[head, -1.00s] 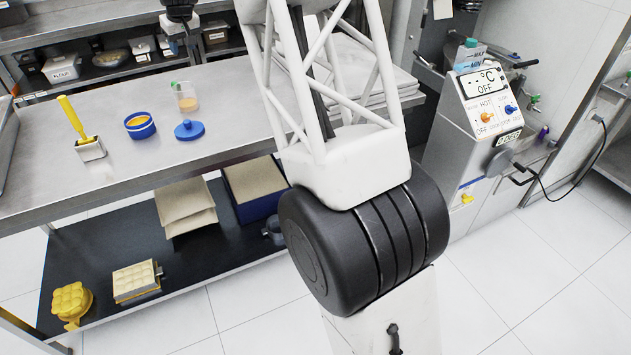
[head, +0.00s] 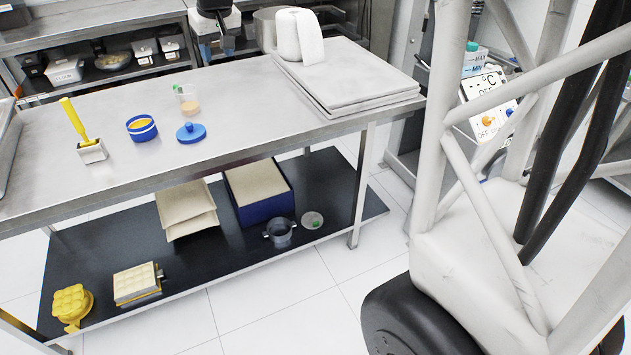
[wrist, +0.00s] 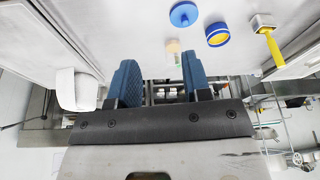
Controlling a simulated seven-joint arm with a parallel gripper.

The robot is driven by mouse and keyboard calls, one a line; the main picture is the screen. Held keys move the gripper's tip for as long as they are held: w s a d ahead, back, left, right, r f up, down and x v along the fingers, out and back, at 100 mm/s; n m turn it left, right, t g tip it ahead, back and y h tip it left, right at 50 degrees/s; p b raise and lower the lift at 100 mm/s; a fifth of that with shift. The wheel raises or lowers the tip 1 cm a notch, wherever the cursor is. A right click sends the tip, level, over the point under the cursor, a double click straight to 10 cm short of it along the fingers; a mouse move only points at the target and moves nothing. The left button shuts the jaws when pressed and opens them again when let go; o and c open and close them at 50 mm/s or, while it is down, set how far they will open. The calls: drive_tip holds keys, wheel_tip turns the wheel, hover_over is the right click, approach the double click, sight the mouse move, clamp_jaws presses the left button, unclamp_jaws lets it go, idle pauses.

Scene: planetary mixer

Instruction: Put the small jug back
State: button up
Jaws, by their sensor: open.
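The small jug (head: 187,104) is a clear cup with orange contents and a green part. It stands on the steel table, behind the blue lid. In the wrist view the jug (wrist: 173,48) shows in the gap between my fingers, well beyond them and not touched. My gripper (wrist: 158,65) has two blue ribbed fingers, wide apart, with nothing held between them.
Boxes and a dark pot (head: 280,232) sit on the lower shelf.

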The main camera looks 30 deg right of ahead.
drive_tip(key=s+d+f, duration=0.1)
drive_tip(key=s+f, duration=0.2)
drive_tip(key=s, duration=1.1)
drive_tip(key=s+d+f+m, duration=0.1)
drive_tip(key=s+f, duration=0.3)
drive_tip(key=s, duration=0.9)
drive_tip(key=s+d+f+m+g+h, duration=0.1)
drive_tip(key=s+d+f, duration=0.1)
drive_tip(key=s, duration=1.2)
drive_tip(key=shift+s+d+f, duration=0.3)
drive_tip(key=shift+d+f, duration=0.05)
drive_tip(key=shift+f, duration=0.35)
